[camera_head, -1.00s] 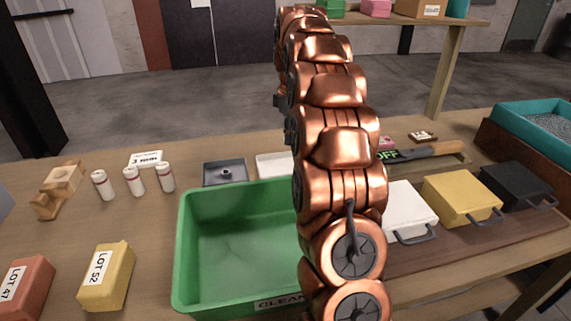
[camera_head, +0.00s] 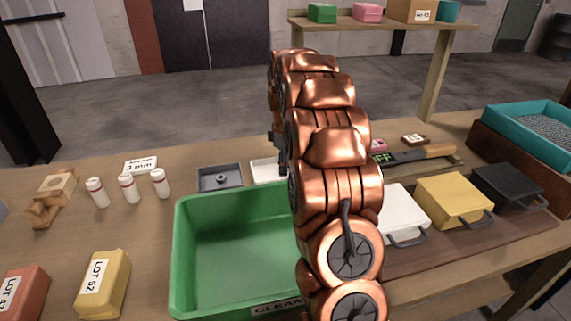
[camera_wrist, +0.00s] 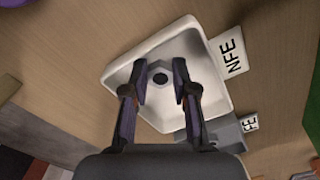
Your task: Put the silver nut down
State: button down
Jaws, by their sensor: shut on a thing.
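My gripper (camera_wrist: 160,78) is over the white tray (camera_wrist: 202,48) in the wrist view, its two fingers apart by a small gap. The silver nut (camera_wrist: 160,79) shows as a small dark-centred ring between the fingertips, within the tray's outline. Whether it touches the tray floor cannot be told. In the head view the white tray (camera_head: 262,172) is partly hidden behind my arm, which also hides most of the gripper and the nut.
A grey tray (camera_head: 208,186) with a small round part stands left of the white tray. The green bin (camera_head: 182,240) is in front. White bottles (camera_head: 129,189) stand at left. White, yellow (camera_head: 452,198) and black lidded boxes are at right.

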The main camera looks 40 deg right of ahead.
jog(key=shift+f, duration=0.15)
jog(key=c, duration=1.2)
grip_release()
notch_tip(320, 180, up, 12)
jog(key=b, duration=0.1)
